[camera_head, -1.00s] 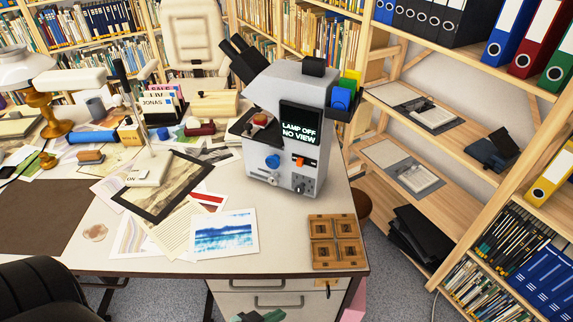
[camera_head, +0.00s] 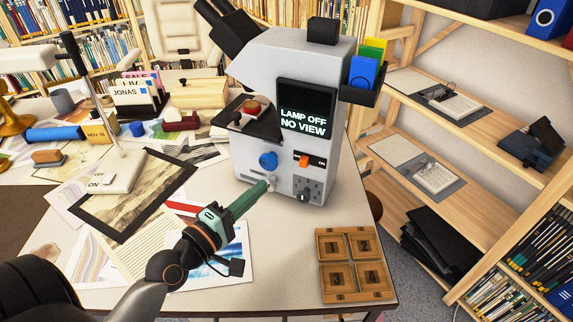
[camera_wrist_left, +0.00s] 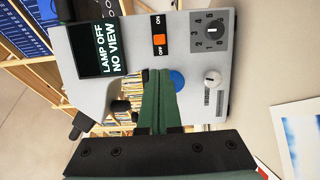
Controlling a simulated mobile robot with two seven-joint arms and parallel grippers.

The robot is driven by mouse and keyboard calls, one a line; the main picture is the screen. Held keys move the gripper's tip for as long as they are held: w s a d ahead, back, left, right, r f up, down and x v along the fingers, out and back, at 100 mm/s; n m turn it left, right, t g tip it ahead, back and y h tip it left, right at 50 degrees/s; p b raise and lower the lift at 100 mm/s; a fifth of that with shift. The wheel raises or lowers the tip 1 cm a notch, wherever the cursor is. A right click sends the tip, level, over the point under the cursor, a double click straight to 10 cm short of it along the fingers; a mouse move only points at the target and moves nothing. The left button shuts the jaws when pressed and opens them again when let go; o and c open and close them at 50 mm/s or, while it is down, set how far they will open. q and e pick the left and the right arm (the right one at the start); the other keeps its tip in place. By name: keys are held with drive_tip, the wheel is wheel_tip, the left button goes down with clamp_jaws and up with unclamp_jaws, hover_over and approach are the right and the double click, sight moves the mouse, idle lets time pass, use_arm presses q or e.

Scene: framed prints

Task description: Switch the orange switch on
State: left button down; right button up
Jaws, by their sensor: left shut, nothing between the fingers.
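The orange switch (camera_head: 304,160) sits on a dark plate on the front of a grey microscope-like machine (camera_head: 336,130). It also shows in the left wrist view (camera_wrist_left: 158,40), with its orange part toward the OFF mark and away from ON. The machine's screen (camera_head: 306,122) reads "LAMP OFF NO VIEW". My left gripper (camera_head: 268,183) is shut and empty, its green fingers pointing at the machine's front, below and left of the switch. In the left wrist view its fingertips (camera_wrist_left: 162,72) are apart from the switch. My right gripper is not in view.
A blue knob (camera_head: 267,160) is just above the fingertips. A dial (camera_head: 304,196) is below the switch. A wooden tray (camera_head: 354,295) stands at the desk's front right. A lamp base (camera_head: 117,171) and prints lie left. Shelves stand right.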

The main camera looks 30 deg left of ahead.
use_arm(q)
drive_tip(key=p, duration=0.1)
approach(298, 156)
drive_tip(key=w, duration=0.4)
drive_tip(key=w+d, duration=0.1)
drive_tip(key=w, duration=0.1)
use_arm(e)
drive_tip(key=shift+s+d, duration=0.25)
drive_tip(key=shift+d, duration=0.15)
